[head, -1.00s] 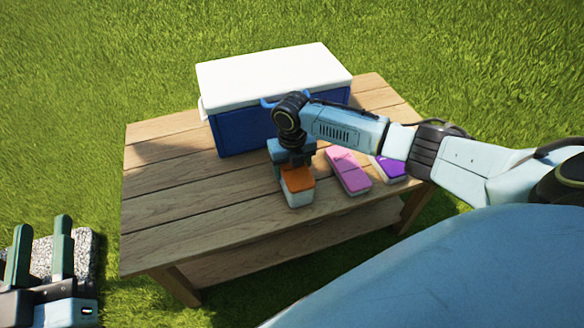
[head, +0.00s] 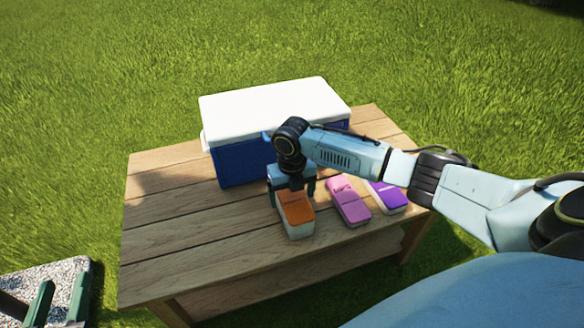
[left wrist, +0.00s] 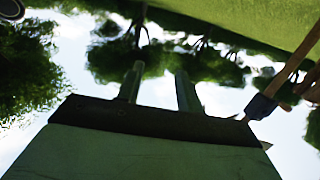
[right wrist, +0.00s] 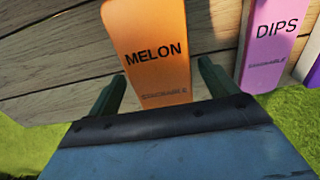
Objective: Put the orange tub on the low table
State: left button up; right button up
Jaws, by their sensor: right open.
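The orange tub (head: 295,207), with an orange lid and pale sides, stands on the wooden table near its front edge. In the right wrist view its lid (right wrist: 152,45) reads "MELON". My right gripper (head: 291,190) is over the tub's far end, open, with one finger on each side of the lid; contact cannot be told. My left gripper (head: 60,298) is at the lower left, away from the tub, its fingers apart and empty. A speckled grey slab (head: 72,270) lies beside it, low by the grass; I cannot tell if this is the low table.
A blue cooler (head: 235,164) with a white lid stands behind the tub on the wooden table (head: 165,235). A pink tub (head: 348,200), marked "DIPS", and a purple tub (head: 388,196) stand to the right. The table's left part is clear.

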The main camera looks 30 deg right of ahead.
notch_tip(320, 180, up, 4)
jog(key=shift+r+p, duration=0.25)
jog(key=shift+p, duration=0.6)
notch_tip(320, 180, up, 4)
jog(key=shift+r+p, duration=0.15)
jog(key=shift+p, duration=0.8)
jog(key=shift+a+r, duration=0.1)
jog(key=shift+r, duration=0.1)
jog(key=s+a+f+m+t+y, duration=0.1)
jog(key=s+a+f+m+y, duration=0.15)
jog(key=s+a+m, duration=0.4)
jog(key=s+a+f+m+t+y, duration=0.1)
jog(key=s+a+f+m+t, duration=0.15)
jog(key=s+a+m, duration=0.45)
pick_arm(q)
jog(key=s+a+f+g+y, duration=0.3)
jog(key=s+a+f+g, duration=0.2)
jog(key=s+f+g, duration=0.5)
notch_tip(320, 180, down, 2)
jog(key=shift+s+a+f+n+g+y, duration=0.1)
jog(key=shift+s+a+n+g+y, duration=0.2)
jog(key=shift+a+g+y, duration=0.1)
pick_arm(e)
jog(key=s+d+r+m+t+h, duration=0.2)
jog(key=s+d+m, duration=0.3)
jog(key=m, duration=1.3)
jog(key=s+r+h, duration=0.1)
jog(key=s, duration=0.3)
jog(key=shift+s+r, duration=0.35)
